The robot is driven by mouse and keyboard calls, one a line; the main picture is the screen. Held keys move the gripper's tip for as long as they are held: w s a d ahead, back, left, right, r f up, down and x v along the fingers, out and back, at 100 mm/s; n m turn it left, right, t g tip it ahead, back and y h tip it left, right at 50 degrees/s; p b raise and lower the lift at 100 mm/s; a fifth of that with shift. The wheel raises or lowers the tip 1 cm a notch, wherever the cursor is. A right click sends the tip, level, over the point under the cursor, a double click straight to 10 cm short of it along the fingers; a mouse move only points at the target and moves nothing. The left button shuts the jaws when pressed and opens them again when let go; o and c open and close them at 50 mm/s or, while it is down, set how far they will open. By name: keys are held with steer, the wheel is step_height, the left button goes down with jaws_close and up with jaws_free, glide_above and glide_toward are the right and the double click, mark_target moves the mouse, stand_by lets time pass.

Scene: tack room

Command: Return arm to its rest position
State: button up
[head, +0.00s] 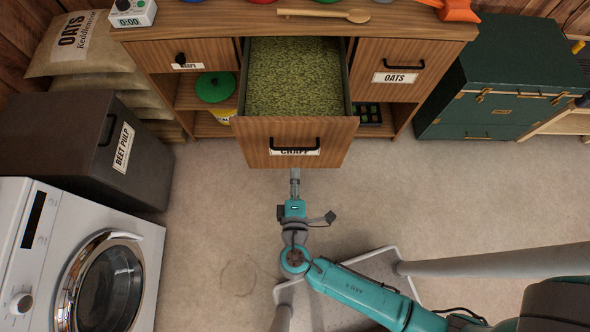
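My arm (360,290) comes in from the lower right, bends at a teal and grey joint, and points up the picture toward the dresser. My gripper (295,184) is at its far end, just below the front of the open chaff drawer (255,143) in the picture. The drawer's dark handle (295,149) shows clear above the gripper. The drawer is pulled out and full of green chaff (296,78).
A washing machine (70,260) and a beet pulp bin (90,150) stand at the left. A green trunk (505,75) is at the upper right. A wooden spoon (325,15) lies on the dresser (400,27). Floor (450,200) right of the arm is clear.

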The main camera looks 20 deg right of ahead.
steer(key=shift+s+a+r, duration=0.1)
steer(key=shift+s+a, duration=0.05)
steer(key=shift+s, duration=0.25)
stand_by(0.4)
steer(key=s+d+f+m+g+y, duration=0.2)
steer(key=s+d, duration=0.2)
steer(key=s, duration=0.3)
steer(key=s+d+f+m+g+y, duration=0.2)
steer(key=s+d+y, duration=0.15)
steer(key=s, duration=0.25)
steer(key=s+d+r+m+t, duration=0.1)
steer(key=s+r+m, duration=0.4)
steer(key=r, duration=0.5)
steer(key=s+d+r+m+t, duration=0.1)
steer(key=s+r+m+t, duration=0.2)
steer(key=r, duration=0.7)
steer(key=shift+s+d+m+h, duration=0.15)
steer(key=shift+s+m+h, duration=0.2)
steer(key=shift+s+m, duration=0.85)
